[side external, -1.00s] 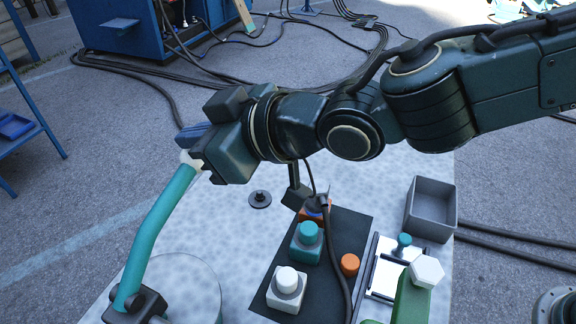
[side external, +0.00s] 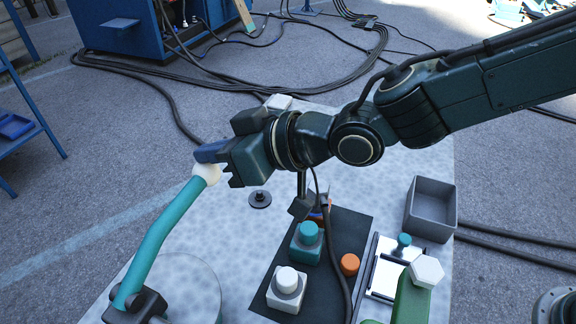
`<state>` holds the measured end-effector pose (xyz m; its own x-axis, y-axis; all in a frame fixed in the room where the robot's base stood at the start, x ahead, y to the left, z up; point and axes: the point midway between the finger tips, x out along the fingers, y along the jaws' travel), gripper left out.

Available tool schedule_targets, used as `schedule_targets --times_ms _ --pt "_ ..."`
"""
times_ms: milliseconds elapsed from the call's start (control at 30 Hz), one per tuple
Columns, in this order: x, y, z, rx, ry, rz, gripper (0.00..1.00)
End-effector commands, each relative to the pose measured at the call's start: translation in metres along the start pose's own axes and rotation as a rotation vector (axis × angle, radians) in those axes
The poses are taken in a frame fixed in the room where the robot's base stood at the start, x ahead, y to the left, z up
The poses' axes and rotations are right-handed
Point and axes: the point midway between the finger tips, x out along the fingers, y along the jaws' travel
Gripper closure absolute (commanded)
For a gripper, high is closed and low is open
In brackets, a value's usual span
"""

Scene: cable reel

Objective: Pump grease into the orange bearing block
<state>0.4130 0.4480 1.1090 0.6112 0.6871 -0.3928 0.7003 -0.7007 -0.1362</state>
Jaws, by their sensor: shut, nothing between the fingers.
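The orange bearing block (side external: 325,216) stands at the far end of a dark mat (side external: 335,285). It is partly hidden by a dark fitting and a black hose (side external: 341,255), so I cannot tell how they join. A teal pump lever (side external: 160,235) with a white knob (side external: 207,173) rises from a dark bracket (side external: 137,305) at the lower left, leaning right. My gripper (side external: 210,156) is shut and empty, right at the knob. It appears to touch the knob, but does not grip it.
A teal block (side external: 307,252) and a white block (side external: 285,300) stand on the mat, with an orange cap (side external: 349,264) beside them. A grey open bin (side external: 430,232) sits at right. A small black disc (side external: 260,199) lies on the pale table.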

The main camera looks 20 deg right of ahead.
Motion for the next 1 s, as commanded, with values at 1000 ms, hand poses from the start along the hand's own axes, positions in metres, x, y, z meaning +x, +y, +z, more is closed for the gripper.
schedule_targets --times_ms 1000 --pt "0.040 0.025 0.097 0.462 -0.014 -0.200 1.00"
